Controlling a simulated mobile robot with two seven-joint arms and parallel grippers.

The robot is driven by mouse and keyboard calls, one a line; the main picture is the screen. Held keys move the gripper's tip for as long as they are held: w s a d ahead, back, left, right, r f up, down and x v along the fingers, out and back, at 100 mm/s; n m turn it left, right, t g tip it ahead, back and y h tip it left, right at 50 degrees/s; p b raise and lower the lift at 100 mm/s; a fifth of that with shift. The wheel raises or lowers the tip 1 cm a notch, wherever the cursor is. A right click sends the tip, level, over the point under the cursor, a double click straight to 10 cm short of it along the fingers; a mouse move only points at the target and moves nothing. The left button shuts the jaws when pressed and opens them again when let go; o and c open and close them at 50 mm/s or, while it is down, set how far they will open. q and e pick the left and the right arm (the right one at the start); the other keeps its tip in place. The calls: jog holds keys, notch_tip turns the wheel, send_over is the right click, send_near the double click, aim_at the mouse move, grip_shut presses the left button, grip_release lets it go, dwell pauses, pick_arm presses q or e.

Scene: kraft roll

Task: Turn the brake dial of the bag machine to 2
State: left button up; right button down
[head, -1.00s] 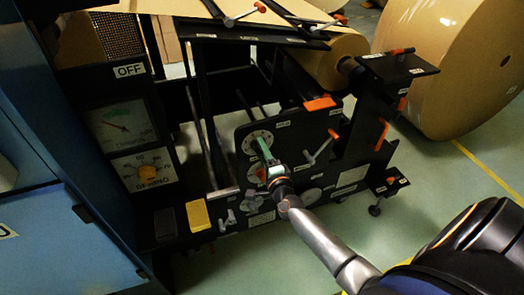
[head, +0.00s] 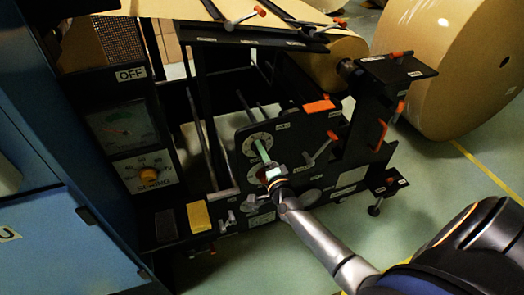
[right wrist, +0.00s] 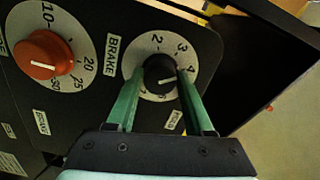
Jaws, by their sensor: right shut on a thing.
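The brake dial is a black knob (right wrist: 160,66) with a white pointer line, on a round white number scale (right wrist: 157,41) beside a BRAKE label (right wrist: 112,49). Its scale shows in the head view (head: 252,137) on the bag machine's black side plate. My right gripper (right wrist: 161,76) has its two green fingers on either side of the knob, shut on it. In the head view this gripper (head: 262,150) reaches the dial from below. The pointer slants toward the right finger, on the side of the 4; the exact reading is partly hidden. My left gripper is not in view.
A red knob (right wrist: 42,55) with its own scale sits left of the brake dial in the wrist view. A lever with a red handle (head: 331,136) stands close on the right. A large kraft roll (head: 450,70) stands at the right; the floor in front is clear.

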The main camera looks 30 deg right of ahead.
pick_arm(q)
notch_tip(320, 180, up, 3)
jog(key=p, duration=0.4)
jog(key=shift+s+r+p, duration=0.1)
jog(key=shift+p, duration=0.3)
pick_arm(e)
jog(key=n, duration=1.5)
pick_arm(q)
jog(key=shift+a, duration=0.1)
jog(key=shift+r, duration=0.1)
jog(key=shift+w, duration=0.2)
pick_arm(e)
jog(key=shift+c, duration=1.4)
grip_release()
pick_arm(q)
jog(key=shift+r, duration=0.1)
pick_arm(e)
jog(key=shift+s, duration=0.1)
